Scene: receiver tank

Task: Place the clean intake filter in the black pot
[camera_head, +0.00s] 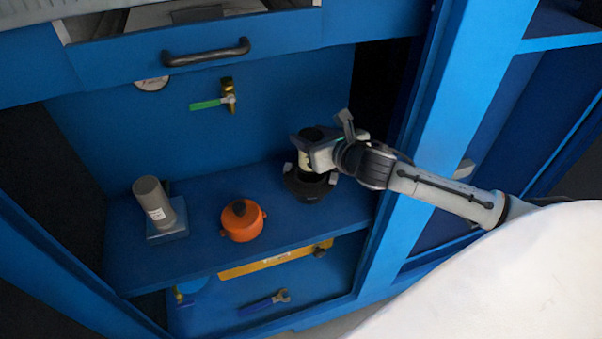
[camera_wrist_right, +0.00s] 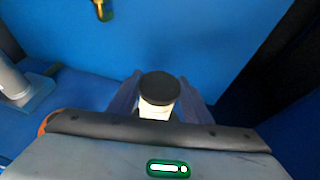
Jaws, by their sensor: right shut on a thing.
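The intake filter, a white cylinder with a dark cap, stands between the fingers of my right gripper (camera_head: 312,158), which is shut on it. The filter (camera_wrist_right: 158,97) shows best in the right wrist view, cap up and roughly upright. In the head view the gripper is over the black pot (camera_head: 304,188) on the blue shelf. The pot's rim is partly hidden by the gripper, and I cannot tell whether the filter touches the pot. My left gripper is not in view.
An orange lidded pot (camera_head: 242,221) stands on the shelf (camera_head: 200,254) left of the black pot. A grey cylinder on a square base (camera_head: 156,205) stands further left. A green-handled valve (camera_head: 226,99) is on the back wall. An open drawer (camera_head: 200,52) overhangs above. A cabinet post (camera_head: 425,140) stands right.

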